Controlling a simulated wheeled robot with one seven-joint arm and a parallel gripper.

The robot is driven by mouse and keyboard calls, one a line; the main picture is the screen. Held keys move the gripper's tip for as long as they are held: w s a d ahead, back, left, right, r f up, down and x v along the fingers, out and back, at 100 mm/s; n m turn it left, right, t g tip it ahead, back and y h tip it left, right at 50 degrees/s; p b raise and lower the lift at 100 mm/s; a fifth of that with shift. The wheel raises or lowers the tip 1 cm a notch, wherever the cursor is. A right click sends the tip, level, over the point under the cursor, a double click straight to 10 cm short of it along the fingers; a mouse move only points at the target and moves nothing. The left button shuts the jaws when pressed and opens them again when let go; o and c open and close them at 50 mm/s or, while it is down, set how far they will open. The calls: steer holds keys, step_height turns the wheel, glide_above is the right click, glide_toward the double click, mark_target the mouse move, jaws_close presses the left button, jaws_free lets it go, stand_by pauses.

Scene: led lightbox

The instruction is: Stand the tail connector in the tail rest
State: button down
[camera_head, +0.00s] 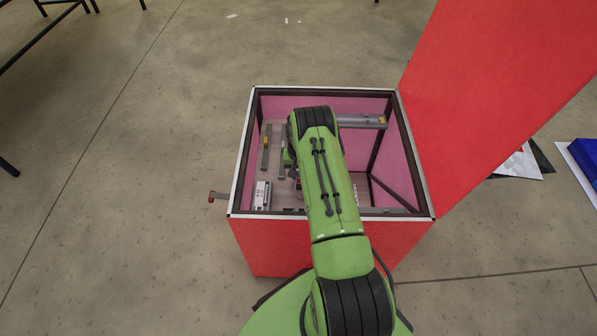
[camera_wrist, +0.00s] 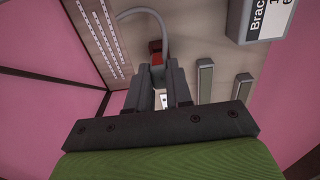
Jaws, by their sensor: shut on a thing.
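In the wrist view my gripper (camera_wrist: 160,72) is shut on the tail connector (camera_wrist: 155,49), a small piece with a red end showing just beyond the fingertips. A grey cable (camera_wrist: 152,12) curves up and left from it. The fingers hide part of the connector. In the head view my arm covers the gripper and connector, reaching down into the open box (camera_head: 333,240). I cannot pick out the tail rest with certainty in either view, nor tell whether the connector touches anything below.
A strip panel with rows of dots (camera_wrist: 97,35) is at left. Pink walls enclose the space. A red panel (camera_head: 500,90) rises at right.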

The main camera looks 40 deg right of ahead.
steer(key=shift+f, duration=0.6)
steer(key=c, duration=0.9)
jaws_free()
steer(key=shift+c, duration=0.2)
steer(key=shift+r+p, duration=2.25)
steer(key=shift+r, duration=1.8)
